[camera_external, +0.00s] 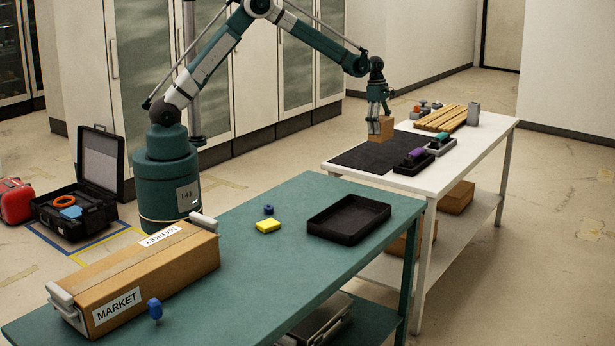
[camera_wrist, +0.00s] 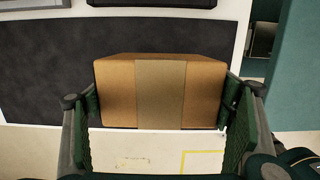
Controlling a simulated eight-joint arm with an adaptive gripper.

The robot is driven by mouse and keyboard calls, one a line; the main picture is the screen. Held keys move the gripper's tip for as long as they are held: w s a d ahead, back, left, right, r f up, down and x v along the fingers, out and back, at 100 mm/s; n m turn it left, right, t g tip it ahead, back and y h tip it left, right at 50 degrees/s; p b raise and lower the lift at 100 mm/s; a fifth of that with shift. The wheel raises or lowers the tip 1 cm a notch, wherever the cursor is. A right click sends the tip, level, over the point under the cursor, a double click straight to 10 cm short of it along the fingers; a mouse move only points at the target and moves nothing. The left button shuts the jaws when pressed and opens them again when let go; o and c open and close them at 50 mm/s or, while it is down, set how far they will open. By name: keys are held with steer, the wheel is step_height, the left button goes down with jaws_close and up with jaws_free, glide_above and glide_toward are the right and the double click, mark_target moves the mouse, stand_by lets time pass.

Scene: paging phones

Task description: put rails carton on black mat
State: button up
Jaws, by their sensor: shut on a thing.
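My gripper (camera_external: 380,112) is shut on a small brown carton (camera_external: 381,129) and holds it at the back edge of the black mat (camera_external: 352,156). In the wrist view the carton (camera_wrist: 115,92) sits between my two green fingers (camera_wrist: 160,97), with a paler tape band down its middle. I can read no label on it. The mat (camera_wrist: 45,65) shows behind and beside the carton there, and the carton overlaps its near edge in the picture. I cannot tell whether the carton touches the mat.
The mat lies on a white table (camera_external: 480,140) with small trays (camera_external: 413,165), wooden slats (camera_external: 440,117) and a grey canister (camera_external: 474,113). A green table (camera_external: 270,265) in front bears a black tray (camera_external: 348,219), a yellow block (camera_external: 268,226) and a box marked MARKET (camera_external: 150,270).

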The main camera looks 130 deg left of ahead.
glide_above(380, 159)
steer(key=shift+s+f, duration=0.15)
steer(key=shift+f, duration=3)
steer(key=shift+f+b, duration=0.3)
steer(key=shift+f, duration=1.55)
steer(key=shift+f, duration=0.15)
steer(key=o, duration=1)
steer(key=shift+o, duration=0.2)
steer(key=r, duration=0.4)
steer(key=s+r, duration=0.1)
steer(key=r, duration=0.7)
steer(key=shift+s+r+p, duration=0.1)
steer(key=shift+s+p, duration=0.25)
steer(key=shift+s, duration=0.05)
